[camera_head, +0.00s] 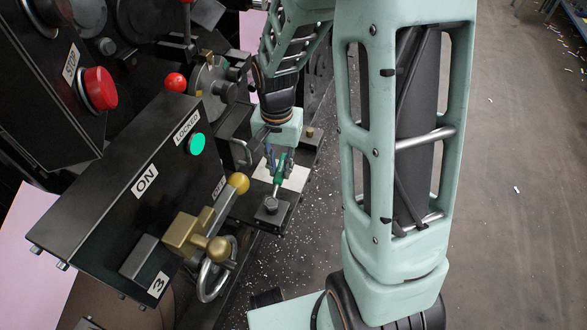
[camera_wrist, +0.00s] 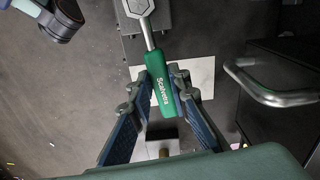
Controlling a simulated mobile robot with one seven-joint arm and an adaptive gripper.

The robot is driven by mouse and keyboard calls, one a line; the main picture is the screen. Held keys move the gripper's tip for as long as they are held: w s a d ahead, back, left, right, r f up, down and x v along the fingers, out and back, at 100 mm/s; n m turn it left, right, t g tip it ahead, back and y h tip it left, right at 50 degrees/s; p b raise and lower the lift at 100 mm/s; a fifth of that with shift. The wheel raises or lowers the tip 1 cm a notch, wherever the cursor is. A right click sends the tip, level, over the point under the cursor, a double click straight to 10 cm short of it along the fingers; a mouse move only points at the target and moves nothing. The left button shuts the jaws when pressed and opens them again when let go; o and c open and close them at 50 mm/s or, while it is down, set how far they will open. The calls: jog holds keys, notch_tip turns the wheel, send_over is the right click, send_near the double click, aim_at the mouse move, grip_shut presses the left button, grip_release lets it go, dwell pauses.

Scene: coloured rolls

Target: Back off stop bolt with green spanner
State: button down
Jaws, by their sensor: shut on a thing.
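The green spanner (camera_head: 280,170) is held in my gripper (camera_head: 278,163), which is shut on its green handle. In the wrist view, the handle (camera_wrist: 160,90) lies between my gripper's two blue-padded fingers (camera_wrist: 162,92). Its grey shank runs up to a pale metal head (camera_wrist: 138,10), partly cut off by the top edge. In the head view, the spanner points toward a dark block with a round-topped bolt (camera_head: 271,204), which looks like the stop bolt. The head overlaps the block; I cannot tell whether it sits around the bolt.
A white plate (camera_head: 296,178) lies below the gripper. A black control box (camera_head: 110,200) with a green button (camera_head: 197,144) and brass handles (camera_head: 195,235) stands to the left. A metal loop handle (camera_wrist: 275,93) is on the right in the wrist view. Shavings litter the dark surface.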

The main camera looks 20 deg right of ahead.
jog(key=a+n, duration=0.1)
jog(key=n, duration=0.1)
jog(key=a+n, duration=0.2)
jog(key=shift+w+a+f+p, duration=0.1)
jog(key=shift+w+a+p, duration=0.05)
jog(key=shift+w+p, duration=0.25)
jog(key=shift+r+p, duration=0.55)
jog(key=shift+r, duration=0.25)
